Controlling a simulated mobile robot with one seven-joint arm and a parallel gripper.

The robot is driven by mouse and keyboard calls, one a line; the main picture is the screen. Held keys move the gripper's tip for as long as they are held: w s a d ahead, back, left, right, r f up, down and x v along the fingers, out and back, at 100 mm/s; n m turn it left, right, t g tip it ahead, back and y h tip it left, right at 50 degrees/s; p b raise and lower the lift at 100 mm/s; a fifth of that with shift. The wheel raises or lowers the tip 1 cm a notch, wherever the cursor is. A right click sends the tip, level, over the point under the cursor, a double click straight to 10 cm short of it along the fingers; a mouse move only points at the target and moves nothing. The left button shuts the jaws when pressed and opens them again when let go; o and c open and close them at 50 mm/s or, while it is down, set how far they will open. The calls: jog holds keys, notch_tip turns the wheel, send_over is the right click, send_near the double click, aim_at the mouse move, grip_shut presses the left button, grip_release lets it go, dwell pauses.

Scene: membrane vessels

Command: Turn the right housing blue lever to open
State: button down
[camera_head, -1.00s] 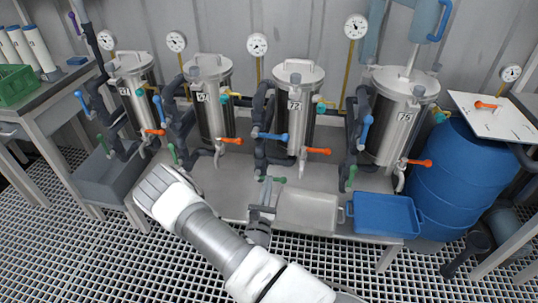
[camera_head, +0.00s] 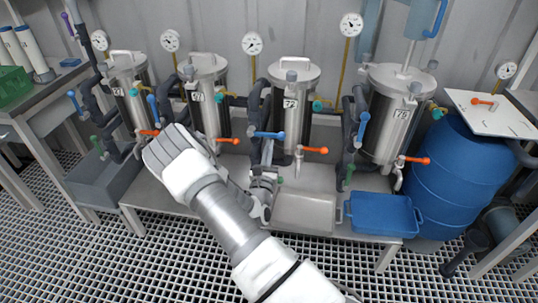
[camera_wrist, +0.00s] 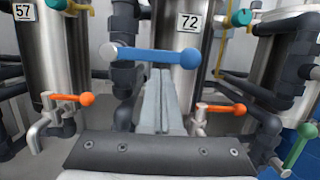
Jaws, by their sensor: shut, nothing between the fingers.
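The steel housing marked 72 (camera_head: 291,125) is third from the left, and its blue lever (camera_head: 267,134) lies horizontal. In the wrist view this blue lever (camera_wrist: 160,56) has its pivot at the left and its ball end at the right. The rightmost housing, marked 75 (camera_head: 400,117), has a blue lever (camera_head: 362,128) standing steep, slightly tilted. My gripper (camera_head: 268,150) is shut and empty at the front of housing 72. In the wrist view the shut fingertips (camera_wrist: 160,73) appear just below the middle of 72's lever; I cannot tell if they touch.
Orange levers stick out low on the housings, one right of my fingers (camera_wrist: 222,108) and one left (camera_wrist: 72,99). A green lever (camera_wrist: 298,147) is at the lower right. A grey tray (camera_head: 305,212), a blue tray (camera_head: 383,215) and a blue barrel (camera_head: 455,185) stand to the right.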

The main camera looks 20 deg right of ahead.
jog(key=shift+r, duration=0.15)
dwell(0.3)
jog(key=shift+d+r+n+p, duration=0.1)
jog(key=shift+r+n+p, duration=0.05)
jog(key=shift+n+p, duration=0.35)
